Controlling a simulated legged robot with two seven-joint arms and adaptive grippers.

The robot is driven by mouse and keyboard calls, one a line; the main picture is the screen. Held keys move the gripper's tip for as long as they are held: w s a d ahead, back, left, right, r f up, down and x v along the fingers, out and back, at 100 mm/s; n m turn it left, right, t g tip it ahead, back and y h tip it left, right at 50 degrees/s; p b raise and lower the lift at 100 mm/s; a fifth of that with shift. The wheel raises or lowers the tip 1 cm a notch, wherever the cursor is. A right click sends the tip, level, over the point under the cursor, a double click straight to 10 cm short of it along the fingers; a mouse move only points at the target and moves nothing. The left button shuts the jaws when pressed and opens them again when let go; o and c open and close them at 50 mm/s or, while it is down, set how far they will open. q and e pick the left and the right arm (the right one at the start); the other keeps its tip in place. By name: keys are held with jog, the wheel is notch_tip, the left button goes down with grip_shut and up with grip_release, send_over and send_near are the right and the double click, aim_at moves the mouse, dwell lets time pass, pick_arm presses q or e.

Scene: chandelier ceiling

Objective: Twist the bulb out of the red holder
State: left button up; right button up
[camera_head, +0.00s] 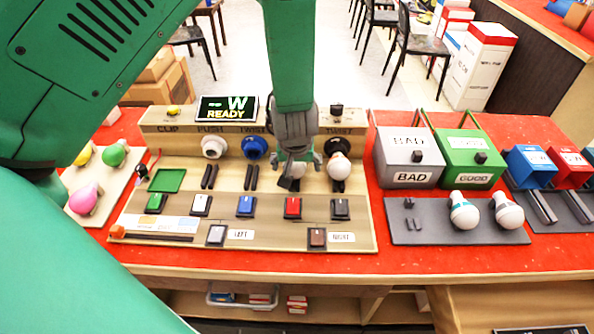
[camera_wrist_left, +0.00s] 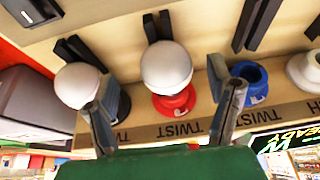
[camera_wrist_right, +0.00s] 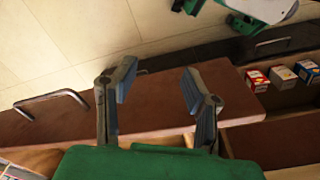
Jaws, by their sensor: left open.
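The white bulb (camera_wrist_left: 166,67) sits in the red holder (camera_wrist_left: 174,104) in the left wrist view. The left gripper (camera_wrist_left: 166,92) is open, with one finger on each side of the bulb and red holder; gaps show on both sides. The holder's base sits at a panel edge labelled TWIST. My right gripper (camera_wrist_right: 160,72) has its fingers apart with nothing between them, over a brown surface. It is not in the head view.
A second white bulb (camera_head: 338,167) stands close beside the left gripper. The blue holder (camera_head: 255,147) is empty on the other side. A screen (camera_head: 226,108) reads READY.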

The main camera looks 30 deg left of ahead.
pick_arm(q)
jog(key=x, duration=0.3)
jog(key=shift+a+f, duration=0.15)
jog(key=shift+w+a+f, duration=0.1)
jog(key=shift+a+f, duration=0.25)
jog(key=shift+a, duration=0.1)
jog(key=shift+d+r, duration=0.15)
jog(key=shift+d, duration=0.25)
jog(key=c, duration=1.3)
pick_arm(e)
jog(key=shift+a+f, duration=0.1)
jog(key=shift+f, duration=0.05)
pick_arm(q)
jog(key=shift+a, duration=0.2)
pick_arm(e)
jog(key=shift+a+f, duration=0.1)
jog(key=shift+a, duration=0.05)
pick_arm(q)
jog(key=shift+d+n+t+h+b, duration=0.2)
jog(key=shift+t+h+b, duration=0.45)
jog(key=shift+b, duration=1.3)
jog(key=shift+a+n+t+h+b, duration=0.1)
jog(key=shift+n+t+h+b, duration=0.2)
jog(key=shift+h+b, duration=1.15)
pick_arm(e)
notch_tip(320, 180, down, 7)
jog(key=b, duration=0.1)
jog(key=shift+f, duration=0.15)
dwell(0.9)
